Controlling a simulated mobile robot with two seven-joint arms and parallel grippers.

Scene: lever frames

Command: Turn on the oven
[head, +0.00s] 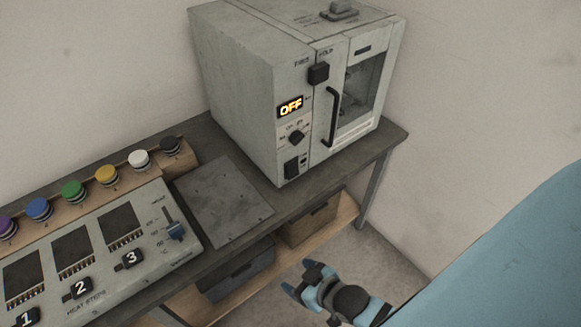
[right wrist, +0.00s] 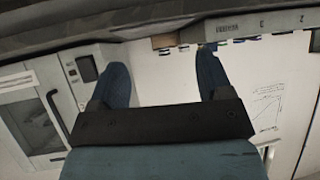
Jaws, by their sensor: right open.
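The grey oven (head: 245,100) stands at the back right of the bench in the head view. Its front display (head: 290,106) reads OFF in orange. Below it are a dark round knob (head: 297,137) and a black rocker switch (head: 291,169). The door, with a black handle (head: 332,118), looks closed. My right gripper (head: 301,280) is open and empty, low in front of the bench and apart from the oven. In the right wrist view the open fingers (right wrist: 161,72) show, with the oven's black handle (right wrist: 57,110) to their left. My left gripper is not in view.
A heat-step panel (head: 150,240) with numbered switches and a slider (head: 175,230) sits at the left. Several coloured buttons line a wooden strip behind it. A bare grey plate (head: 222,200) lies before the oven. Bins (head: 240,272) stand on the lower shelf.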

